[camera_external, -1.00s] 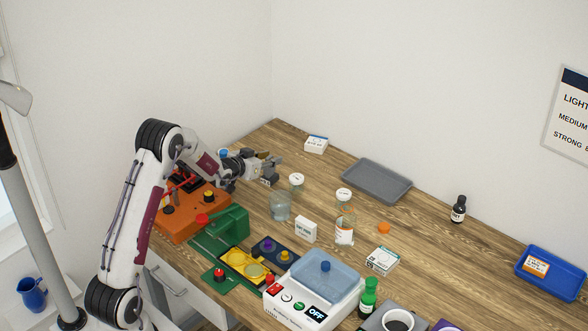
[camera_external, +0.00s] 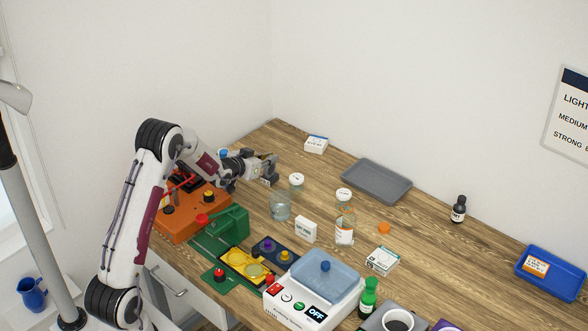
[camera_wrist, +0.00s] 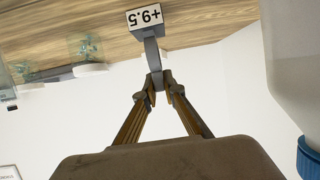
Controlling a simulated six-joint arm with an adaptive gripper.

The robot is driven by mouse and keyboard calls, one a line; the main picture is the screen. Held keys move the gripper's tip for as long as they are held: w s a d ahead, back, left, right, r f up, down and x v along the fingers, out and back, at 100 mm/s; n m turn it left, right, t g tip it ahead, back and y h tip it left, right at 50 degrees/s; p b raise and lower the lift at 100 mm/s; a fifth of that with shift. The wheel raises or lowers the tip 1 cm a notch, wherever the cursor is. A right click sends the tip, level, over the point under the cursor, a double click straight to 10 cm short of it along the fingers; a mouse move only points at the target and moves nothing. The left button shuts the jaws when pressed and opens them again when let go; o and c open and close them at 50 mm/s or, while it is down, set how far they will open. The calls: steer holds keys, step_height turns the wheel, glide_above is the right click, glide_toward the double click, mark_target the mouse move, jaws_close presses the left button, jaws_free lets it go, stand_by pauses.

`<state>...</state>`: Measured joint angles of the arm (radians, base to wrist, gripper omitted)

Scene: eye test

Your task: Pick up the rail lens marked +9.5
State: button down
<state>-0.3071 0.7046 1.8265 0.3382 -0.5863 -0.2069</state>
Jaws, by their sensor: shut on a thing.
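The rail lens marked +9.5 (camera_wrist: 149,18) shows in the wrist view as a pale block with black print, upside down, on a grey curved stem. My gripper (camera_wrist: 158,84) is shut on the grey end of that stem, with the block beyond the fingertips. In the outside view my gripper (camera_external: 274,168) is over the back left of the table, and the lens is a small pale piece (camera_external: 265,182) just below it. I cannot tell whether the block touches the table.
An orange box (camera_external: 185,228) and a green device (camera_external: 228,224) stand near my arm. A glass beaker (camera_external: 280,207) and a white-lidded jar (camera_external: 296,182) stand close by on the right. A grey tray (camera_external: 376,184) lies farther right, with bare wood between.

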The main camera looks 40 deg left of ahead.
steer(key=shift+r, duration=5.05)
